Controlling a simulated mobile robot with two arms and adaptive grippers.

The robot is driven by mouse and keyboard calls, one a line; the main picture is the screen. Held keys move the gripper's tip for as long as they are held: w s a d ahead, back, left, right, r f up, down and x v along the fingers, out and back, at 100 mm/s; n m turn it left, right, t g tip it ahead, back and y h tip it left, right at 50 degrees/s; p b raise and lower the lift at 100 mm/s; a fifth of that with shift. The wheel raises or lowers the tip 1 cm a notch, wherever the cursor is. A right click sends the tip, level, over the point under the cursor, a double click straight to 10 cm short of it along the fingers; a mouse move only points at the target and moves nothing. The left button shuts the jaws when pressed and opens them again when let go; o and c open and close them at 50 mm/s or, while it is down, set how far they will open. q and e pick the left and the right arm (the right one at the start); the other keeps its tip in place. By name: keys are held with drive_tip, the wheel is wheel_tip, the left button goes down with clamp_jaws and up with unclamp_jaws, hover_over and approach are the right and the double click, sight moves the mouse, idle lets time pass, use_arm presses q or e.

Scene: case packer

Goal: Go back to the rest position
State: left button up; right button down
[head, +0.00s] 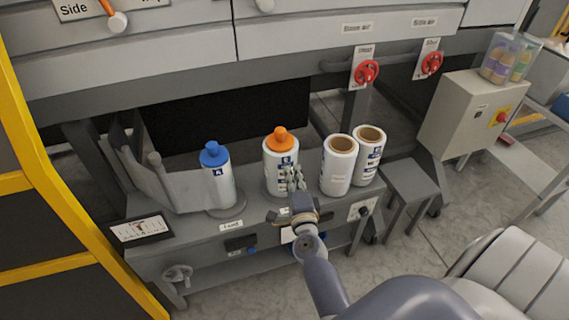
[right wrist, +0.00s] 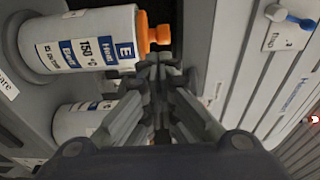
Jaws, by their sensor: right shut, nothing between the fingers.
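My right gripper (head: 296,178) is shut and empty, in front of the orange-capped bottle (head: 276,158) in the head view. Its closed fingers also show in the right wrist view (right wrist: 158,72). There the orange-capped bottle (right wrist: 85,45), marked E, lies to the left of the fingers, with its cap close to their tips. I cannot tell whether they touch. My left gripper is not in view.
A blue-capped bottle (head: 218,178) stands left on the grey bench (head: 260,226). Two open-topped white rolls (head: 337,168) (head: 366,158) stand close on the right. The machine front (head: 160,60) rises behind. A yellow frame (head: 45,170) stands left, a grey box (head: 470,115) right.

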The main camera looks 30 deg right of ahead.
drive_tip(key=s+a+f+n+g+y, duration=0.1)
drive_tip(key=a+f+n+y, duration=0.25)
drive_tip(key=f, duration=0.45)
drive_tip(key=s+a+f+n+g+y, duration=0.15)
drive_tip(key=a+f+n, duration=0.3)
drive_tip(key=f, duration=0.45)
drive_tip(key=s+a+f+n+g+y, duration=0.1)
drive_tip(key=s+a+f+n+g, duration=0.15)
drive_tip(key=s+f, duration=0.35)
drive_tip(key=s+a+f+n+g+y, duration=0.1)
drive_tip(key=s+a+f+n+y, duration=0.2)
drive_tip(key=f, duration=0.6)
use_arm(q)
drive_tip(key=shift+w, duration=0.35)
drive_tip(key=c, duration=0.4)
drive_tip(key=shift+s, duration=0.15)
use_arm(e)
drive_tip(key=s+d+f+n+g, duration=0.1)
drive_tip(key=s+f+n+g, duration=0.2)
drive_tip(key=s, duration=0.8)
drive_tip(key=s+f+n+g+h, duration=0.1)
drive_tip(key=s+f+n+g, duration=0.2)
drive_tip(key=s+f+n, duration=0.2)
drive_tip(key=s+d+f+n+g, duration=0.1)
drive_tip(key=s+f+n+g, duration=0.2)
drive_tip(key=s+f, duration=0.6)
drive_tip(key=s+n, duration=0.1)
drive_tip(key=s, duration=0.8)
drive_tip(key=shift+s+d+h, duration=0.3)
drive_tip(key=shift+d, duration=0.05)
